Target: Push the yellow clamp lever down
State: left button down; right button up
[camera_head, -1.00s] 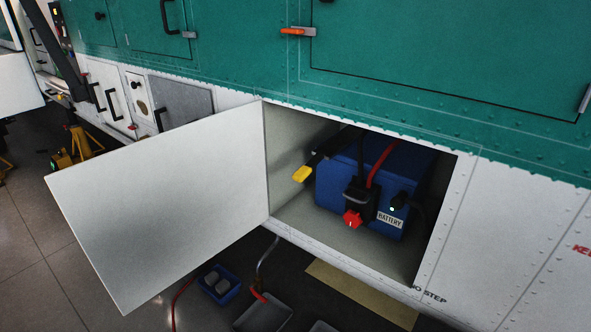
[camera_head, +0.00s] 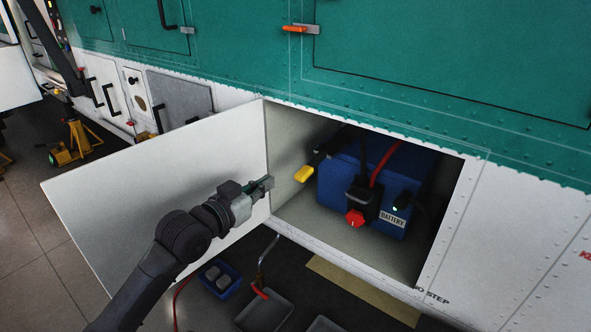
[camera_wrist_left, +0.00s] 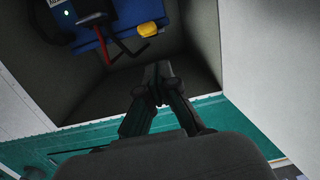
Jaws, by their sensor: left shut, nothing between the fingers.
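The clamp lever has a yellow tip (camera_head: 304,174) and a dark arm, and sticks out at the left of the blue battery (camera_head: 335,192) inside the open bay. The tip also shows in the left wrist view (camera_wrist_left: 150,29), beyond my fingers. My left gripper (camera_head: 268,184) is shut and empty. It is in front of the bay's left edge, left of and a little below the yellow tip, apart from it. In the left wrist view its fingertips (camera_wrist_left: 157,70) are together. My right gripper is not in view.
The white bay door (camera_head: 120,195) stands open on the left, behind my left arm. A red knob (camera_head: 355,218) and cables sit at the battery's front. A blue bin (camera_head: 219,281) and grey trays (camera_head: 264,312) lie on the floor below.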

pick_arm(q)
jog(key=r, duration=0.1)
jog(key=s+r, duration=0.1)
jog(key=shift+d+r+m+h, duration=0.3)
jog(key=shift+d, duration=0.1)
jog(key=shift+w, duration=0.1)
jog(key=p, duration=0.2)
send_over(297, 173)
jog(key=s, duration=0.3)
jog(key=shift+w+f+p, duration=0.15)
jog(key=shift+w+f, duration=0.05)
jog(key=shift+f, duration=0.95)
jog(key=shift+w+f+p, duration=0.15)
jog(key=shift+w+f, duration=0.05)
jog(key=shift+f, duration=0.95)
jog(key=shift+d, duration=0.1)
